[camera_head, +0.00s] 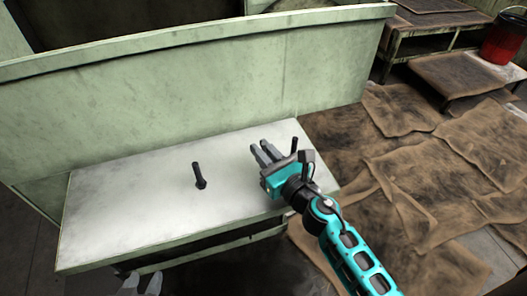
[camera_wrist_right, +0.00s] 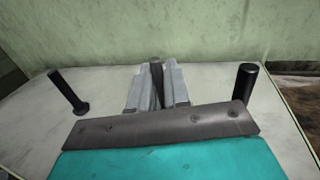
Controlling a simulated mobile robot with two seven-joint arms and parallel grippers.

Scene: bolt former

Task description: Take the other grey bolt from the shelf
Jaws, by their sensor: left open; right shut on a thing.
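My right gripper (camera_head: 264,152) reaches over the light shelf (camera_head: 130,205) from the lower right. Its fingers are shut on a dark grey bolt, which shows between them in the right wrist view (camera_wrist_right: 157,82). A second dark bolt (camera_head: 199,175) stands on the shelf left of this gripper, also in the right wrist view (camera_wrist_right: 68,92). A third dark bolt (camera_head: 294,146) stands right of the fingers, partly hidden by the gripper in the head view and clear in the right wrist view (camera_wrist_right: 244,83). My left gripper (camera_head: 141,284) shows only its fingertips, apart, below the shelf's front edge.
A green metal wall (camera_head: 180,100) rises behind the shelf. Brown sheets (camera_head: 400,150) cover the floor at the right. A red bucket (camera_head: 502,40) stands on a low bench at the far right. The shelf's left part is bare.

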